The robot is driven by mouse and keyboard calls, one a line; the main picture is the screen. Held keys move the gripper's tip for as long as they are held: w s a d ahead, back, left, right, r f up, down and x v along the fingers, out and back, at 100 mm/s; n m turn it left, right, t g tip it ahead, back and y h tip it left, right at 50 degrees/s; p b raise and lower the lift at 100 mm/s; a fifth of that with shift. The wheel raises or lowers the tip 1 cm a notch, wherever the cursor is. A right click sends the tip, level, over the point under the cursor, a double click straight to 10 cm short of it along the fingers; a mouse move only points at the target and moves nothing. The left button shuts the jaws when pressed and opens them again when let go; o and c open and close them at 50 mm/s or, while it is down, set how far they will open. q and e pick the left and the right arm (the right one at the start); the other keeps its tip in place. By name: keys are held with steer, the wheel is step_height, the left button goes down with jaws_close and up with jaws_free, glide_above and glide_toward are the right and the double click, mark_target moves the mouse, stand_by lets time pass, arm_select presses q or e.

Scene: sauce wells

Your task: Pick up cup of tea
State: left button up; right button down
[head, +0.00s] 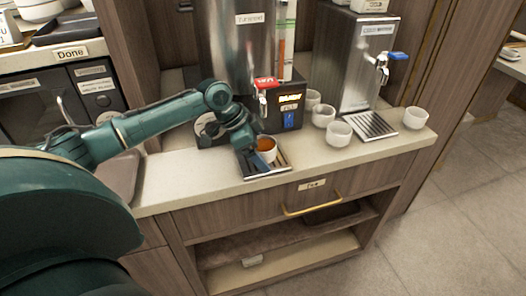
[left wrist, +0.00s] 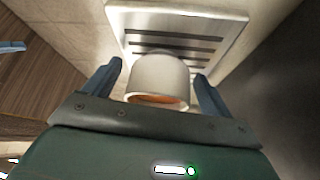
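The cup of tea (head: 268,154) is white with orange-brown tea inside and stands upright on the slotted metal drip tray (head: 281,169) below the tall dispenser's red-handled tap. In the left wrist view, the cup (left wrist: 160,72) sits between the two blue fingers of my left gripper (left wrist: 159,70). The fingers are apart, one on each side of the cup, with a narrow gap showing at its left. In the head view, my left gripper (head: 259,158) reaches the cup from the left and partly hides it. My right gripper is not in view.
Several empty white cups (head: 338,133) stand to the right. A second dispenser (head: 352,62) with a blue-handled tap has its own drip tray (head: 371,125). The tall dispenser (head: 237,50) rises close behind the cup. The counter front (head: 220,184) is clear.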

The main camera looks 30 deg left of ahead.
arm_select(q)
steer(key=c, duration=1)
steer(key=shift+c, duration=0.8)
steer(key=shift+r, duration=0.1)
